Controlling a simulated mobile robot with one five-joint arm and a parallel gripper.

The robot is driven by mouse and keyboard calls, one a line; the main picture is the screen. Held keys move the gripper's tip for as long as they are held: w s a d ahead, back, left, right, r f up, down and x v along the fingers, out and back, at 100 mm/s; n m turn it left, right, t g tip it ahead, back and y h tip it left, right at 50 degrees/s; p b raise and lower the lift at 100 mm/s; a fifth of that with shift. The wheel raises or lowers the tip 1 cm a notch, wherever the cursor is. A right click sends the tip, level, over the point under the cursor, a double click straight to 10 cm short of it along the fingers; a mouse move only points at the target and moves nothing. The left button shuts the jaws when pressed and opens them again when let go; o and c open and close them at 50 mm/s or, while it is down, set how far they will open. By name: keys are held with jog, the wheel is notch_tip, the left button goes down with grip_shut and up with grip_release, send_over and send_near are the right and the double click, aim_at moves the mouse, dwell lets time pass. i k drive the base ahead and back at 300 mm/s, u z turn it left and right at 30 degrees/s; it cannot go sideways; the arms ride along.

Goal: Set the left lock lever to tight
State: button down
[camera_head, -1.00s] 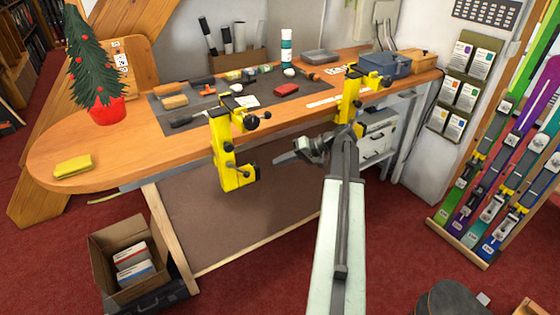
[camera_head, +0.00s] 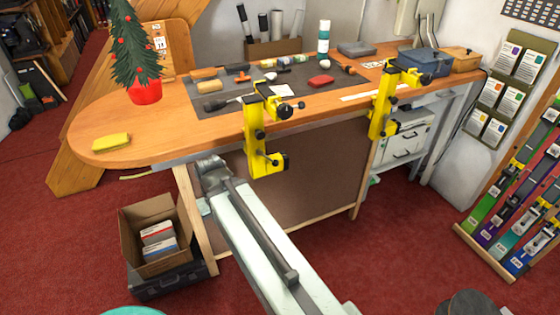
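The left yellow clamp (camera_head: 255,130) is fixed on the bench's front edge, with black knobs at its top, middle and foot. A similar right yellow clamp (camera_head: 384,105) is farther along the same edge. I cannot tell which small part of the left clamp is the lock lever, or its setting. My gripper end (camera_head: 210,172) is below the bench edge, to the left of the left clamp and apart from it in the picture. Its fingers are foreshortened and hard to make out, so I cannot see whether they are open.
The wooden bench (camera_head: 190,135) carries a dark mat with tools, a small Christmas tree (camera_head: 137,55) and a yellow sponge (camera_head: 111,142). A ski rack (camera_head: 515,215) is at right. Red carpet is open in front.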

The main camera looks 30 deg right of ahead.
aim_at(275, 163)
jog(key=u, duration=0.95)
jog(key=k, duration=0.45)
